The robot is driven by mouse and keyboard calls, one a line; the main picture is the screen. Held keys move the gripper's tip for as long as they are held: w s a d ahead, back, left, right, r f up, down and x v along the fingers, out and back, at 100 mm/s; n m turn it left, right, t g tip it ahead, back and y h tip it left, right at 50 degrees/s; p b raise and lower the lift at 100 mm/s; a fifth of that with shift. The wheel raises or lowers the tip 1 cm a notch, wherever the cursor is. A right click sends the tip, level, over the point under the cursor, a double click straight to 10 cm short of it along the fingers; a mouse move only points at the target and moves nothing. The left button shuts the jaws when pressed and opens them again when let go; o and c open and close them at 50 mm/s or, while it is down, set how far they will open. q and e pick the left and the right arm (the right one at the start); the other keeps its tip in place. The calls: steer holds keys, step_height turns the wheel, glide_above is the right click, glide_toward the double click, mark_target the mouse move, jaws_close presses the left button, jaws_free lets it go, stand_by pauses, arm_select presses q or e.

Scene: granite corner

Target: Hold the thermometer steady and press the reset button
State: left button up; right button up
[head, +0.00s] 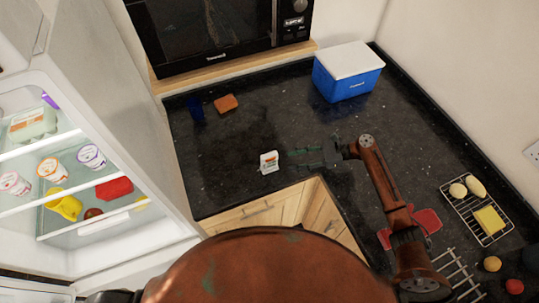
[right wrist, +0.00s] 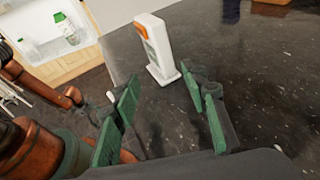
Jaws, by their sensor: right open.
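The thermometer (head: 269,161) is a small white upright device with an orange part near its top. It stands on the dark counter (head: 235,135) near the front edge, and it also shows in the right wrist view (right wrist: 160,52). My right gripper (head: 292,154) is open, with green finger pads, just to the right of the thermometer in the head view. In the right wrist view the thermometer stands beyond the two fingertips (right wrist: 160,78), in line with the gap and apart from both. I cannot make out a reset button. My left gripper is not in view.
A blue cooler with a white lid (head: 348,75) stands at the back. An orange sponge (head: 226,103) and a dark blue cup (head: 195,108) are at back left. A wire rack (head: 480,225) and a red item (head: 427,220) are at right. The fridge (head: 90,150) stands open at left.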

mark_target(276, 163)
steer(key=b+x, duration=0.2)
steer(key=x, duration=0.3)
steer(key=shift+a+f, duration=0.25)
steer(key=shift+s+a+p, duration=0.1)
steer(key=shift+a+p, duration=0.5)
steer(key=shift+a, duration=0.4)
steer(key=shift+a+f, duration=0.15)
steer(key=shift+a, duration=0.2)
steer(key=shift+a+f, duration=0.2)
steer(key=shift+a, duration=0.2)
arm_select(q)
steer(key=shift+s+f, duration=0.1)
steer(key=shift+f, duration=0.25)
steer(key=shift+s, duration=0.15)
arm_select(e)
steer(key=shift+c, duration=0.3)
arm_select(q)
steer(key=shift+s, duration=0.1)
arm_select(e)
steer(key=c, duration=0.9)
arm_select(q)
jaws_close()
arm_select(e)
steer(key=shift+c, duration=0.5)
steer(key=shift+f, duration=0.1)
